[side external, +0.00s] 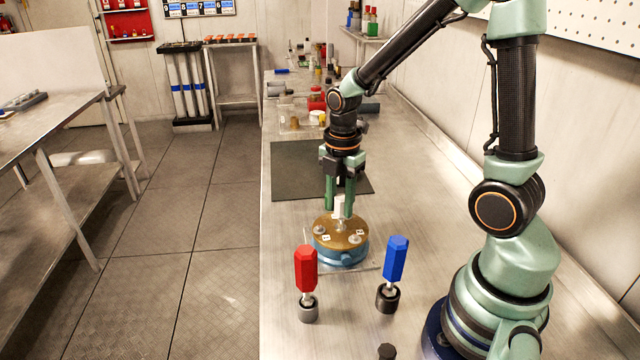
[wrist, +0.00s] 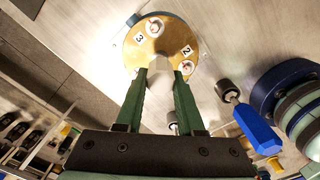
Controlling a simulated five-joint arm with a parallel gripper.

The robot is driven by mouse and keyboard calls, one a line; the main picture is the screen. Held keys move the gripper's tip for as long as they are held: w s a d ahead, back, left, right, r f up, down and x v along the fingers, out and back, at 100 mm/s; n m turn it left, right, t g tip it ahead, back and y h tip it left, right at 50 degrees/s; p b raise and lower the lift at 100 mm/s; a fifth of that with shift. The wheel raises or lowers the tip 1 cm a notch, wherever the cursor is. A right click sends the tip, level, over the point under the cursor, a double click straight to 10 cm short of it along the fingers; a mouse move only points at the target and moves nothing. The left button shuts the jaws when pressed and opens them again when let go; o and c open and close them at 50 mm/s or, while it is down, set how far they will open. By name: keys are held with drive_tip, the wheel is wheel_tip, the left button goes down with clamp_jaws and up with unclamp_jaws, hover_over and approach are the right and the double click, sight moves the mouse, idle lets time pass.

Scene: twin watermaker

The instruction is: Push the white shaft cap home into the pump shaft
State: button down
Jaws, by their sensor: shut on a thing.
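The pump (side external: 325,244) is a blue round body with a brass top plate, on a clear base on the bench. Its brass plate (wrist: 176,36) fills the upper middle of the wrist view, with number tags and bolts. My gripper (side external: 340,212) points down over the plate's middle, shut on the white shaft cap (side external: 340,204). In the wrist view the cap (wrist: 158,63) sits between the two green fingertips (wrist: 161,74). The cap appears upright. The pump shaft is largely hidden by the cap and fingers, so I cannot tell how far the cap is seated.
The bench's left edge is near.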

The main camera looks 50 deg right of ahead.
sight(340, 207)
drive_tip(key=shift+f, duration=1.65)
drive_tip(key=shift+c, duration=2.2)
unclamp_jaws()
wheel_tip(340, 207, up, 12)
drive_tip(key=shift+r, duration=0.1)
